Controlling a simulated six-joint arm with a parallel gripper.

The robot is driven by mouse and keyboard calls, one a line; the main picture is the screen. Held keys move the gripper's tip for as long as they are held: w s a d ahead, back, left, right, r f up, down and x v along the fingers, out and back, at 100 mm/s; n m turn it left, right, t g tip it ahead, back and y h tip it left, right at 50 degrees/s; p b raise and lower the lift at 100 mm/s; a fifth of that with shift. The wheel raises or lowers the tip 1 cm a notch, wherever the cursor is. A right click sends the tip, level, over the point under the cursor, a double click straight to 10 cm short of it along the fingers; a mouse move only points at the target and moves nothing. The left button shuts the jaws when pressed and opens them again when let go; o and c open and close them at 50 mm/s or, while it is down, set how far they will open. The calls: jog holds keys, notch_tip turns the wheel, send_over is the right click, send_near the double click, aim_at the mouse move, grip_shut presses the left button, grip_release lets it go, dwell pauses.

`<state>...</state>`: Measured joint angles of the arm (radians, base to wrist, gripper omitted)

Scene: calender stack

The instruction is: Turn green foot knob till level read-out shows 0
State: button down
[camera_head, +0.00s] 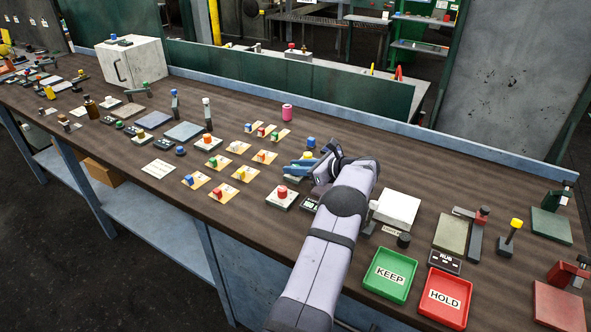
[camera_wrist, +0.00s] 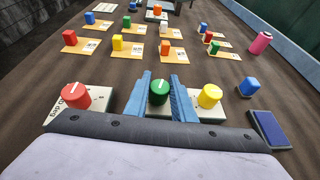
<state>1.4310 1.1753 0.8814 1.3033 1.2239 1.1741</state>
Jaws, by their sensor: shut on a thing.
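In the wrist view the green foot knob (camera_wrist: 158,92) has a white line on its top, running roughly along the fingers. It sits between the two blue fingers of my gripper (camera_wrist: 162,80), which is shut on it. In the head view my gripper (camera_head: 303,165) covers the green knob. A red knob (camera_wrist: 76,95) stands on a pale plate to its left and a yellow knob (camera_wrist: 209,95) to its right, both apart from the fingers. A small dark read-out (camera_head: 309,204) with green marks lies beside my arm in the head view; its value is too small to read.
Cards with coloured blocks (camera_wrist: 84,45) lie beyond the fingers. A blue block (camera_wrist: 249,87) and a dark blue pad (camera_wrist: 269,129) are close on the right. The head view shows a white block (camera_head: 398,209), a green KEEP tray (camera_head: 371,282) and a red HOLD tray (camera_head: 462,309).

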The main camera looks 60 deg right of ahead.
jog(key=shift+r+n+y, duration=0.15)
jog(key=shift+n+y, duration=0.25)
jog(key=c, duration=1.5)
grip_release()
jog(key=b+v, duration=0.2)
jog(key=v, duration=0.3)
jog(key=shift+s, duration=0.35)
jog(key=shift+v, duration=0.85)
jog(key=shift+w+r, duration=0.1)
jog(key=shift+r, duration=0.05)
